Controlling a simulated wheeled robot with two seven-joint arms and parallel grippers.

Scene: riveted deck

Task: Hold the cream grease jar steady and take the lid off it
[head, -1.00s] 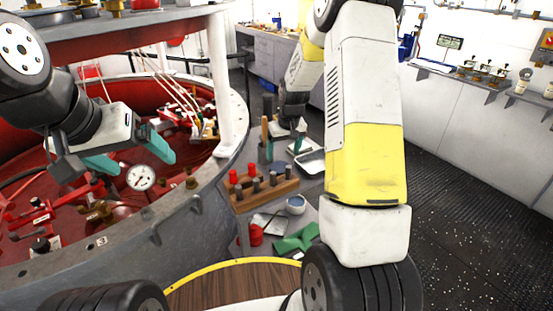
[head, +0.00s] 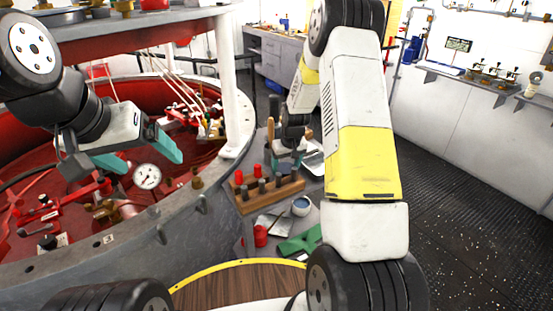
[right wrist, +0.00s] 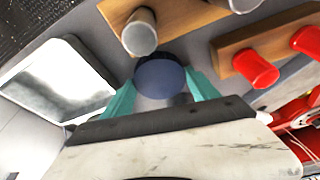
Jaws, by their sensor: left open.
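My right gripper (head: 286,163) points down behind the wooden rack in the head view. In the right wrist view its teal fingers (right wrist: 160,88) stand on both sides of a round dark-blue piece (right wrist: 158,76) with a paler part below it. I cannot tell whether this is the grease jar or its lid, nor whether the fingers press on it. A small pale pot with a blue top (head: 301,206) stands in front of the rack. I cannot confirm which is the cream jar. My left gripper (head: 150,158) is open and empty, above the red basin.
A wooden rack (head: 272,197) holds red and grey pegs. A metal tray (right wrist: 60,80) lies beside my right gripper. A red can (head: 260,236) and a green cloth (head: 299,241) lie nearer me. The grey basin rim (head: 190,215) stands left of the bench.

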